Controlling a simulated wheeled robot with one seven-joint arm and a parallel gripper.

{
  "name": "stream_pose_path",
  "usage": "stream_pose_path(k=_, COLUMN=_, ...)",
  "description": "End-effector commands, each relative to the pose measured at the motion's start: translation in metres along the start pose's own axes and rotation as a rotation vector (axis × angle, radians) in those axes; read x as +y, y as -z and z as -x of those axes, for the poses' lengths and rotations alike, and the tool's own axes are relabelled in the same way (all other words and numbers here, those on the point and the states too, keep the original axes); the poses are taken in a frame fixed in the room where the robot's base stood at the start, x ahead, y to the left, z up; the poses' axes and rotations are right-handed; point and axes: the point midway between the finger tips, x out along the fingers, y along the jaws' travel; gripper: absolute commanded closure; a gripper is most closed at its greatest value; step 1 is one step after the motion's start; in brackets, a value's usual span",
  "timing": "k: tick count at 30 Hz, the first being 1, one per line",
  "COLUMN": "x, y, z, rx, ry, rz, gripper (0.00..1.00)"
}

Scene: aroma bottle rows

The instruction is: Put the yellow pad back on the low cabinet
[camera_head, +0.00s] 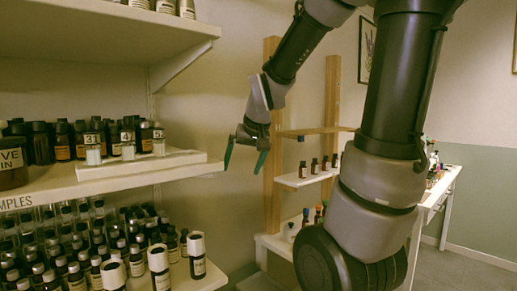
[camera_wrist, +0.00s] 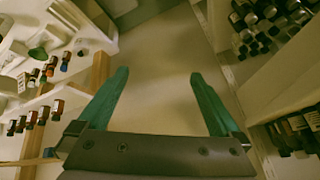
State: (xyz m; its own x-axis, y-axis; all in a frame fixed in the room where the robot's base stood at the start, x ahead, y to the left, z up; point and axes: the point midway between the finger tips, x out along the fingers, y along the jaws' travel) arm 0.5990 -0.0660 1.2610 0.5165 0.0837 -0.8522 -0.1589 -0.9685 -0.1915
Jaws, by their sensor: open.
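My gripper (camera_head: 243,163) is open and points down, with nothing between its green fingers. It hangs in the gap between the white shelves on the left and the wooden rack. In the wrist view the open fingers (camera_wrist: 158,76) show only bare, plain surface between them. I cannot make out a yellow pad in either view. A low white surface (camera_head: 272,243) stands below the wooden rack, partly hidden by my arm; I cannot tell whether it is the low cabinet.
White shelves (camera_head: 190,40) packed with dark bottles stand on the left; bottles also crowd the wrist view's right side. The wooden rack (camera_head: 273,190) holds small bottles (camera_head: 314,166) on a ledge. A white table (camera_head: 440,188) with small items stands at the right.

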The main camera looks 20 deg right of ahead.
Motion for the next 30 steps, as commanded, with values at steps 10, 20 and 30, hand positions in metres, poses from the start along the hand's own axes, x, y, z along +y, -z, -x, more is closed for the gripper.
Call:
stream_pose_path(k=10, x=0.0, y=-0.062, z=0.106, rx=0.043, ry=0.082, rz=-0.138, gripper=0.0)
stream_pose_path(k=20, x=0.0, y=-0.08, z=0.123, rx=0.042, ry=0.104, rz=-0.168, gripper=0.0)
stream_pose_path(k=30, x=0.0, y=-0.08, z=0.123, rx=0.043, ry=0.104, rz=-0.167, gripper=0.0)
